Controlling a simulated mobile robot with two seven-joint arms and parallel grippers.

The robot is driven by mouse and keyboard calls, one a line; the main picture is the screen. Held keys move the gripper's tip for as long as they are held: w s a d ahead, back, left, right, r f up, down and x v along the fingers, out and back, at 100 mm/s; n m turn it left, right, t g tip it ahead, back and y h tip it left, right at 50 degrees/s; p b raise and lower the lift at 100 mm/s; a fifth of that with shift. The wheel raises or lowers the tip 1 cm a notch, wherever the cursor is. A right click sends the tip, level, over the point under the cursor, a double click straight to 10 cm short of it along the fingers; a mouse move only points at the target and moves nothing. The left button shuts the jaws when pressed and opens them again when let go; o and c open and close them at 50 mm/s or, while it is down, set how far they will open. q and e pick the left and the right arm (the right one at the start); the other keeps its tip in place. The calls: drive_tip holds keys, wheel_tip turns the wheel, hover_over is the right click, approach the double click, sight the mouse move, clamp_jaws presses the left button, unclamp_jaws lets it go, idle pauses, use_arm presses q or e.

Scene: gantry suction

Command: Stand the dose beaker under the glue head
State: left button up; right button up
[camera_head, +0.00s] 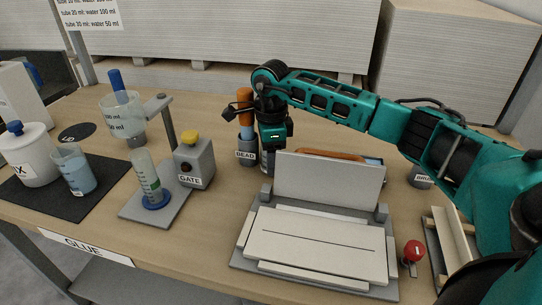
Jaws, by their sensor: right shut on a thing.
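A clear beaker with a green mark (145,172), which I take for the dose beaker, stands upright on a blue ring on a grey plate (172,207). A second clear beaker with blue liquid (79,174) stands to the left on a black mat. My right gripper (243,111) is far from both beakers, shut on an orange-handled tool (246,97) at the BEAD holder (248,152). My left gripper is not in view.
A grey GATE box (194,162) with a yellow button stands beside the beaker's plate. A white lidded pot (32,155) is at the far left. A grey fixture (315,240) with an upright panel fills the front middle, with a red button (413,250) to its right.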

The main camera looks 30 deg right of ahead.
drive_tip(key=shift+f, duration=0.15)
drive_tip(key=o, duration=1.1)
